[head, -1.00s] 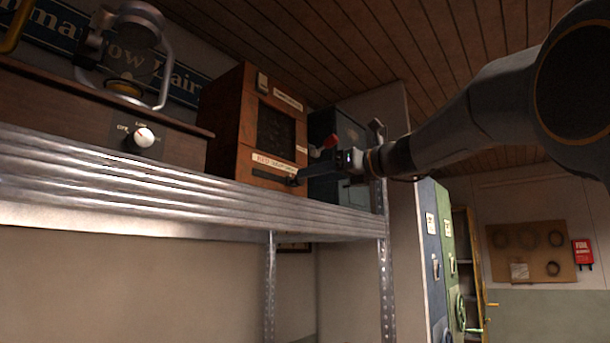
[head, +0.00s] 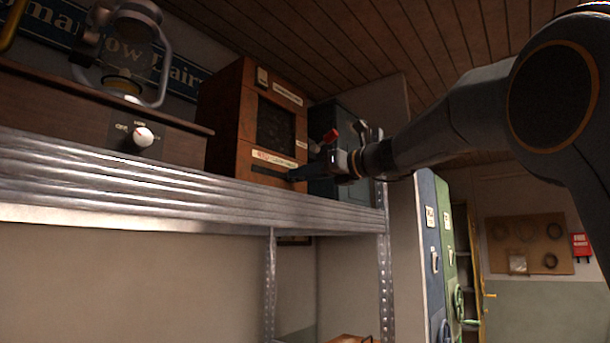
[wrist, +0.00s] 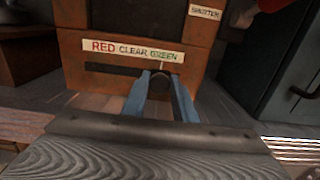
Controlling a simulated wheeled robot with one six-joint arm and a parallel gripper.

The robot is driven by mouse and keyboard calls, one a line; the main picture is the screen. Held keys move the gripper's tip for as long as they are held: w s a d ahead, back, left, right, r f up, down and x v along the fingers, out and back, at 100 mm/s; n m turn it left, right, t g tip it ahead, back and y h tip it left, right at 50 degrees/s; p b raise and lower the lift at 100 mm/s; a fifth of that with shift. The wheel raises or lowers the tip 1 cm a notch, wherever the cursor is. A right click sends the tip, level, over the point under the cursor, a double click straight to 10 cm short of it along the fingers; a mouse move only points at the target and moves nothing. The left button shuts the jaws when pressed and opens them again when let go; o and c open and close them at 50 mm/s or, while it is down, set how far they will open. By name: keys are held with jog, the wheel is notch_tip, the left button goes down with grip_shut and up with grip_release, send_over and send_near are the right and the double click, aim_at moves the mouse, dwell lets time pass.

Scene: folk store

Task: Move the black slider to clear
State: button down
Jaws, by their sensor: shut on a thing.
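The wooden box (head: 228,128) stands on the metal shelf. Its label (wrist: 130,51) reads RED CLEAR GREEN above a dark horizontal slot (wrist: 108,69). The black slider (wrist: 160,83) sits at the right part of the slot, below the word GREEN. My gripper (wrist: 160,77) has its two blue fingers on either side of the slider's round knob and is shut on it. In the head view my gripper (head: 294,175) reaches the box's lower right front; the slider is too small and covered to make out there.
A dark grey cabinet (head: 347,124) stands right of the box, close to my wrist. A red part (head: 331,136) shows just above the wrist. A brown unit with a white knob (head: 143,137) stands left on the shelf. The shelf edge (head: 180,192) runs below my gripper.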

jog(key=s+a, duration=0.1)
jog(key=s, duration=0.1)
jog(key=s+a, duration=0.2)
jog(key=shift+a+b, duration=0.1)
jog(key=shift+b, duration=0.3)
jog(key=c, duration=1.4)
grip_release()
jog(key=shift+c, duration=0.2)
jog(key=shift+d, duration=0.2)
jog(key=b+v, duration=0.3)
jog(key=v, duration=0.4)
jog(key=shift+s+d, duration=0.25)
